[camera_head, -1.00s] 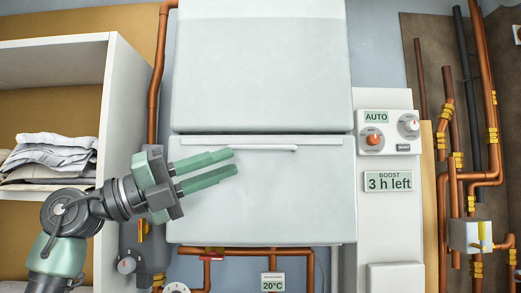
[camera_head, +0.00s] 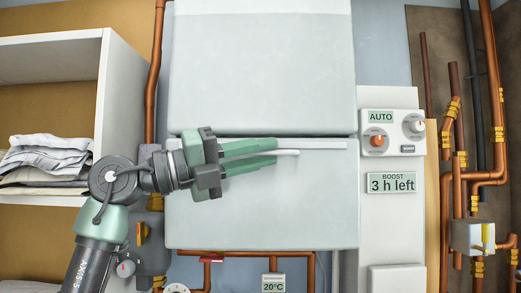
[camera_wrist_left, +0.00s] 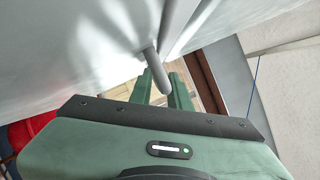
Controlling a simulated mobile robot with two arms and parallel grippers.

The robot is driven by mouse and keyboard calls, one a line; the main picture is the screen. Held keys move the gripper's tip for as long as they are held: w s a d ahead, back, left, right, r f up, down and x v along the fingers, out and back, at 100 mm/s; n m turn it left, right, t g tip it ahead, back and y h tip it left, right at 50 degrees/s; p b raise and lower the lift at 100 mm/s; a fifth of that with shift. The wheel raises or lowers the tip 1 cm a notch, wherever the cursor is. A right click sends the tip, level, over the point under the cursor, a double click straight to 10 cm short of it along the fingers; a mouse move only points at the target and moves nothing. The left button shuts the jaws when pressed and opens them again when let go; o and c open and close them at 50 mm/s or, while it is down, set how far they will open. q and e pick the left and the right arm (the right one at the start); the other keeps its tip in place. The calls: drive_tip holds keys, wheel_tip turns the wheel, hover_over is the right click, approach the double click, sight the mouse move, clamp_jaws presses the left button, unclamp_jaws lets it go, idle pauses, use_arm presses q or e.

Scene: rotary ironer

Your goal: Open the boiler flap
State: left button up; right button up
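The boiler flap (camera_head: 262,212) is the pale lower front panel of the boiler, and it looks shut. Its thin bar handle (camera_head: 289,152) runs sideways near the top edge. My left gripper (camera_head: 276,151) is at the handle, fingers pointing right along it and covering most of it; only the right end of the bar shows beyond the fingertips. In the left wrist view, the rounded bar end (camera_wrist_left: 160,78) lies between the two green fingers (camera_wrist_left: 161,93), which are apart. Contact with the bar cannot be told. My right gripper is not in view.
The upper boiler panel (camera_head: 262,70) is above the flap. A control panel (camera_head: 392,135) with dials stands close on the right, with copper pipes (camera_head: 487,100) beyond. A shelf with folded cloths (camera_head: 45,160) is at the left. Pipes run below the flap.

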use_arm(q)
drive_tip(key=shift+s, duration=0.1)
clamp_jaws()
idle(1.2)
